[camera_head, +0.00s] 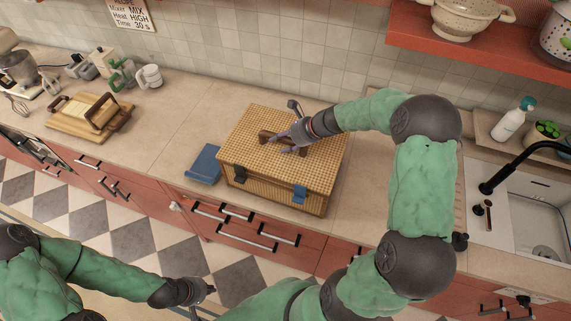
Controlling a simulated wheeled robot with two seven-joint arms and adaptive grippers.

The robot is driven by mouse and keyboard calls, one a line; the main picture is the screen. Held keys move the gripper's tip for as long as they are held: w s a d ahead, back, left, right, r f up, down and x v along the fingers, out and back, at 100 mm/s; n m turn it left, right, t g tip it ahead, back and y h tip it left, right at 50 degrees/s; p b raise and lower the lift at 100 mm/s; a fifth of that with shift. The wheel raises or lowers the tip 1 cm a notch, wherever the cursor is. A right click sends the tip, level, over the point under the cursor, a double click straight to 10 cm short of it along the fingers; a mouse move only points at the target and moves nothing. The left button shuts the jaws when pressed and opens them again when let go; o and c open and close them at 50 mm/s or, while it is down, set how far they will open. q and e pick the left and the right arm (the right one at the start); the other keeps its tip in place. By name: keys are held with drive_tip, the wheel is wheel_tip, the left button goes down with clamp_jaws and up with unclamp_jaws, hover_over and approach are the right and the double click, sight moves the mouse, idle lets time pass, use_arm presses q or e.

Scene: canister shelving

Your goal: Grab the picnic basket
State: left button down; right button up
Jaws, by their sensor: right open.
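The wicker picnic basket (318,172) stands closed on the counter, with dark and blue latches on its front side. A brown handle (267,139) shows on its lid. My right gripper (290,143) is open over the lid, right at the handle. Its fingers partly cover the handle, and I cannot tell whether they touch it. My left gripper (208,290) is low in front of the drawers, well away from the basket. It is too small and dark to tell whether it is open or shut.
A blue flat item (205,164) lies left of the basket. A wooden board with sliced food (84,118), mugs and a mixer stand further left. A sink (536,218) with a black faucet is at the right. A red shelf (470,49) hangs at upper right.

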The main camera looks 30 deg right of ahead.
drive_tip(key=shift+w+a+f, duration=0.15)
drive_tip(key=shift+w+f, duration=0.05)
drive_tip(key=shift+f, duration=0.05)
drive_tip(key=shift+s, duration=0.1)
drive_tip(key=shift+r, duration=0.1)
drive_tip(key=c, duration=0.3)
clamp_jaws()
drive_tip(key=shift+r, duration=0.15)
